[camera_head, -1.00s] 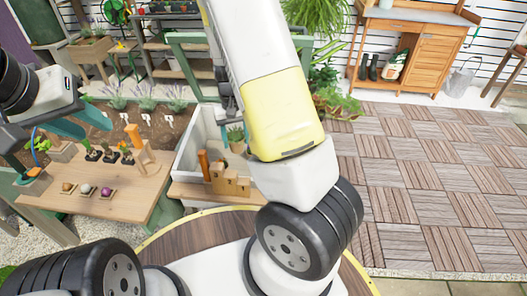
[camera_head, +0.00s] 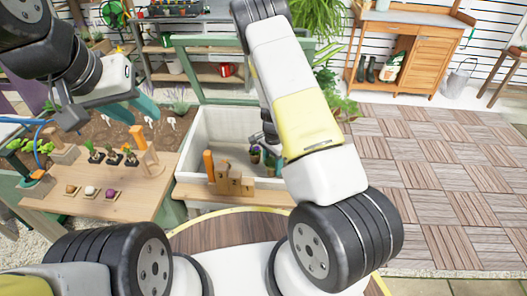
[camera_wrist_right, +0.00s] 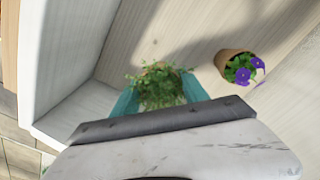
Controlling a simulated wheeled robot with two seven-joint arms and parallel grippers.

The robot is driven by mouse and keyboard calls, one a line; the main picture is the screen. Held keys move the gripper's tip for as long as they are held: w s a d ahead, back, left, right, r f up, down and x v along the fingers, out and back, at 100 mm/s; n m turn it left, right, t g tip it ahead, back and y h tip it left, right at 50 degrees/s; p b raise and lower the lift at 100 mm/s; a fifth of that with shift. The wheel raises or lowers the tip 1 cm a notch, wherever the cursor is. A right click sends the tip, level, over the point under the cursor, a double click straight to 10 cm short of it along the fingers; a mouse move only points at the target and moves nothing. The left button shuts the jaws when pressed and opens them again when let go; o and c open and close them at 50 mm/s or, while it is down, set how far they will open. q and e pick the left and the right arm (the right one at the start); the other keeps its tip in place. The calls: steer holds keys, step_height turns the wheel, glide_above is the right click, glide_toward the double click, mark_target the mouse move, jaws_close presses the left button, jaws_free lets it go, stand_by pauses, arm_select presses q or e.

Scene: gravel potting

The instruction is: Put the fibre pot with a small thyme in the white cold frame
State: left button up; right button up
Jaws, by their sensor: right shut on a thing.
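The white cold frame (camera_head: 202,128) stands open in the middle of the head view, and its walls also show in the right wrist view (camera_wrist_right: 75,45). My right gripper (camera_wrist_right: 160,97) is inside it, shut on the fibre pot with the thyme. In the head view, the thyme (camera_head: 270,160) is small and partly covered by my arm. I cannot tell if the pot touches the floor. My left gripper (camera_head: 112,120) is open and empty above the planting bed.
A pot with purple flowers (camera_wrist_right: 236,67) is in the cold frame, beside and apart from the thyme. Numbered wooden blocks (camera_head: 228,183) and an orange post (camera_head: 209,165) stand at the frame's front. A wooden table (camera_head: 125,203) with small plants and bulbs is at left.

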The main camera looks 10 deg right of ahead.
mark_target(272, 171)
steer(key=shift+f, duration=1.75)
steer(key=shift+f, duration=0.1)
steer(key=o, duration=1.4)
